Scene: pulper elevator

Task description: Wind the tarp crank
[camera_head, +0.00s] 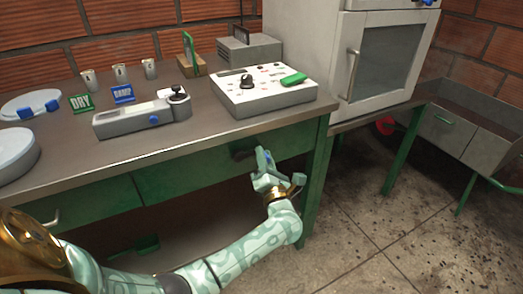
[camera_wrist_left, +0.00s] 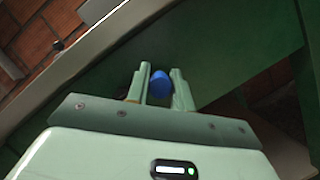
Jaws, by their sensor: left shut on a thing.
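My left gripper (camera_head: 264,160) is at the green front of the workbench, near its right end. In the left wrist view, a blue knob (camera_wrist_left: 160,83) sits between its two fingers, and the gripper is shut on it. The knob looks like the handle of the tarp crank. A dark round part (camera_head: 243,153) shows on the green front just left of the gripper; I cannot tell if it is the crank's hub. The crank arm and any tarp are not clearly visible. My right gripper is in neither view.
The workbench (camera_head: 60,172) carries a white device with a black knob (camera_head: 264,90), a grey scale (camera_head: 140,117), DRY (camera_head: 81,103) and DAMP (camera_head: 123,94) signs, and several metal cups. A white oven (camera_head: 385,62) stands right.

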